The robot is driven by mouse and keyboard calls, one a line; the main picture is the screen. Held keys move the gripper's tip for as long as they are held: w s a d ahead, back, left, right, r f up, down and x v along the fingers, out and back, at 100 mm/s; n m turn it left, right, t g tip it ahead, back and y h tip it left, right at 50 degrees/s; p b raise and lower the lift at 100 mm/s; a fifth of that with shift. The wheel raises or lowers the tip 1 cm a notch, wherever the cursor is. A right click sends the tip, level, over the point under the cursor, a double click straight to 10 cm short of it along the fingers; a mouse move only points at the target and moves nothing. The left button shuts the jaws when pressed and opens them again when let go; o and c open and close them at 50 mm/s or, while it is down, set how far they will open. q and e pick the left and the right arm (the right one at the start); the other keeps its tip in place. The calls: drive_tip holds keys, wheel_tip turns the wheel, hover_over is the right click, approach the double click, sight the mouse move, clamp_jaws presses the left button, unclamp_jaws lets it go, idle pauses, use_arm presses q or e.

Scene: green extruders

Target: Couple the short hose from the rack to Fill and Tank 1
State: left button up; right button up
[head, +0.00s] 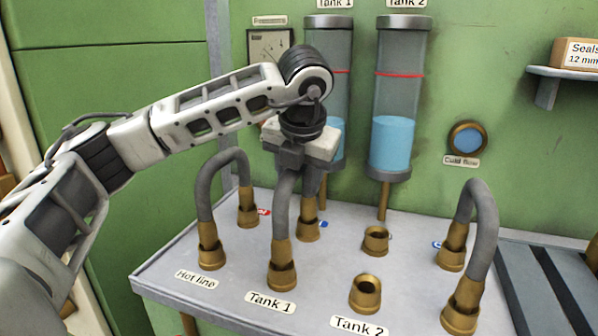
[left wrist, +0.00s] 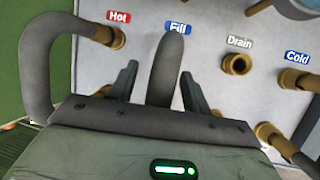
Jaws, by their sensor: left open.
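A short grey hose (head: 283,195) with brass ends arches from the front Tank 1 port (head: 281,272) to the back port behind it. In the left wrist view the hose (left wrist: 167,65) comes up beside the blue Fill label (left wrist: 178,28). Both ends look seated in their ports. My left gripper (head: 300,172) is over the top of this arch. In the left wrist view its two fingers stand apart on either side of the hose, with gaps. The gripper partly hides the arch in the head view. My right gripper is not in view.
A hose (head: 204,190) joins Hot and Hot line on the left. Another (head: 484,215) stands on the right, by Cold. The Tank 2 port (head: 365,292) and the Drain port (left wrist: 238,64) are empty. A dark slatted surface (head: 545,285) lies at far right. Tanks stand behind.

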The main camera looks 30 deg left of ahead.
use_arm(q)
drive_tip(key=shift+r, duration=0.1)
drive_tip(key=shift+v, duration=0.75)
drive_tip(key=p+v, duration=0.2)
drive_tip(key=v, duration=1.2)
drive_tip(key=shift+s, duration=0.15)
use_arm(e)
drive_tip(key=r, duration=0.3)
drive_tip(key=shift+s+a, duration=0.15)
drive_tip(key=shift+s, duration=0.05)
